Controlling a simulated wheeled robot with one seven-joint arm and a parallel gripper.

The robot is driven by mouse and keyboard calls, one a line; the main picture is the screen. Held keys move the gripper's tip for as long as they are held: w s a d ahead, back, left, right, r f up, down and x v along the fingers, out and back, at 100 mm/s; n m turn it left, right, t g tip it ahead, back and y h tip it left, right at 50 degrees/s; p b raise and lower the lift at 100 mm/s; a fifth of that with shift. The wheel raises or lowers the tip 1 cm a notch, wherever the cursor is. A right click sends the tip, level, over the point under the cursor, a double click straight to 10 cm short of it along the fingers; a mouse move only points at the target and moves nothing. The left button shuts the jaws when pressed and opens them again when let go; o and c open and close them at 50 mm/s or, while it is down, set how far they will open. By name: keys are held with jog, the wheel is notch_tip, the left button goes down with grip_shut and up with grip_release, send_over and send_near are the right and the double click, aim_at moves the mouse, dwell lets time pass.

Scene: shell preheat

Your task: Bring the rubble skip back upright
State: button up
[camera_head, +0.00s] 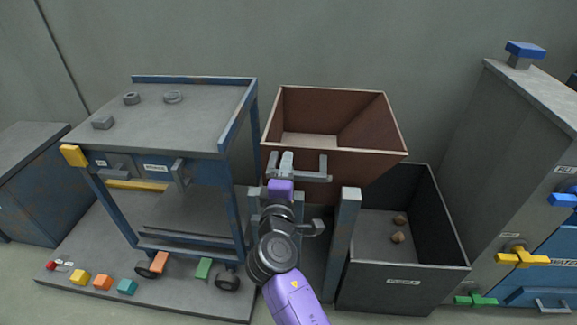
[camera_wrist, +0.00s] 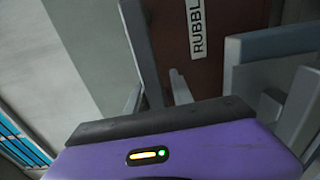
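The rubble skip (camera_head: 365,162) is a brown open box in the middle of the head view, mounted above grey posts. Its rim looks close to level, with the right front corner a little lower; I cannot tell whether it is slightly tilted. No rubble shows inside. A grey bar handle (camera_head: 312,178) sits on its front face. My gripper (camera_head: 286,163) is at the left part of this handle, in front of the skip. Whether the fingers touch or clasp it is unclear. In the wrist view the skip's brown front (camera_wrist: 225,20) and sideways label show close ahead.
A dark bin (camera_head: 405,284) at the right holds small brown lumps (camera_head: 398,237). A grey post (camera_head: 342,235) stands close right of my arm. A blue-framed cart (camera_head: 190,150) stands left, with coloured blocks before it. A cabinet with coloured handles (camera_head: 490,190) is far right.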

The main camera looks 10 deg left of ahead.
jog(key=shift+o, duration=0.5)
jog(key=s+p, duration=0.1)
jog(key=s, duration=0.7)
jog(key=shift+p, duration=0.3)
jog(key=shift+w, duration=0.1)
dwell(0.3)
